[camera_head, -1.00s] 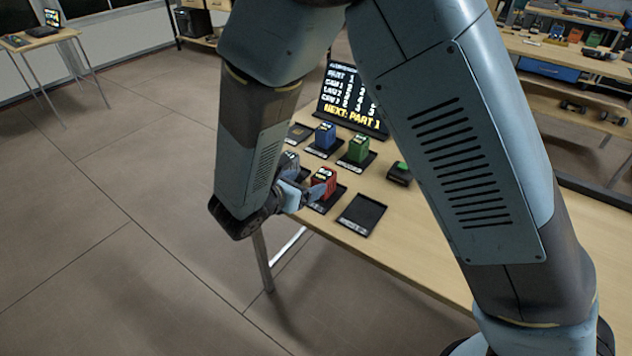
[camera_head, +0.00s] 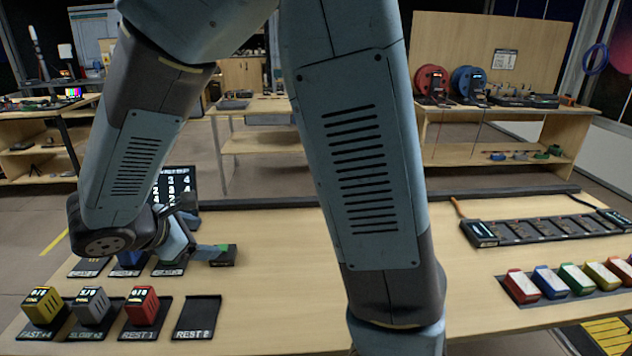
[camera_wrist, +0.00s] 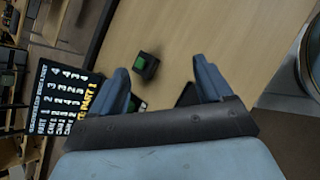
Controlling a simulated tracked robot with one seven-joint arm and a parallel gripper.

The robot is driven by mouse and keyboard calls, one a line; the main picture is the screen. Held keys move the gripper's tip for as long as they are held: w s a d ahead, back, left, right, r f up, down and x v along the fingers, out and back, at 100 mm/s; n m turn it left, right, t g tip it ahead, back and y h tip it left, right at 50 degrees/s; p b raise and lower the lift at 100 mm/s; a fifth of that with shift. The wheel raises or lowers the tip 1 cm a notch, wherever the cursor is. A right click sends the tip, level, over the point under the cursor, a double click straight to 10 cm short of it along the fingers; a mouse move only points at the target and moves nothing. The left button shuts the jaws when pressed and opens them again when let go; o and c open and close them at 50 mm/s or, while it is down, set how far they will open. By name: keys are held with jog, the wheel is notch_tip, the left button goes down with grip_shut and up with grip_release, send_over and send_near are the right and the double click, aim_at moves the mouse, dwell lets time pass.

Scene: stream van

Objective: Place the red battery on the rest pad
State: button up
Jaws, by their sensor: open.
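The red battery (camera_head: 141,306) stands upright on the black pad labelled REST 1 (camera_head: 137,334), at the near left of the table in the head view. The pad labelled REST 2 (camera_head: 198,318), just right of it, is empty. My gripper (camera_wrist: 160,66) is open with nothing between its fingers. In the head view it is behind and above the red battery, clear of it, close to a small black box with a green top (camera_head: 228,254). That box also shows beyond the fingers in the wrist view (camera_wrist: 145,66). The red battery is not visible in the wrist view.
A yellow battery (camera_head: 43,306) and a grey battery (camera_head: 91,306) stand on pads left of the red one. A blue battery (camera_head: 130,259) behind is partly hidden by my arm. A scoreboard (camera_wrist: 68,103) stands beyond. The right side holds a row of coloured blocks (camera_head: 550,281).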

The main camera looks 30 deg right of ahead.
jog(key=s+d+r+m+y, duration=0.4)
jog(key=s+d+r+m, duration=0.3)
jog(key=d+m, duration=0.2)
jog(key=s+d+r+m+y, duration=0.4)
jog(key=s+d+r+m, duration=0.3)
jog(key=d+m, duration=0.3)
jog(key=shift+s+d+r+m, duration=0.15)
jog(key=shift+d+r+m, duration=0.15)
jog(key=shift+d, duration=0.2)
jog(key=shift+a, duration=0.15)
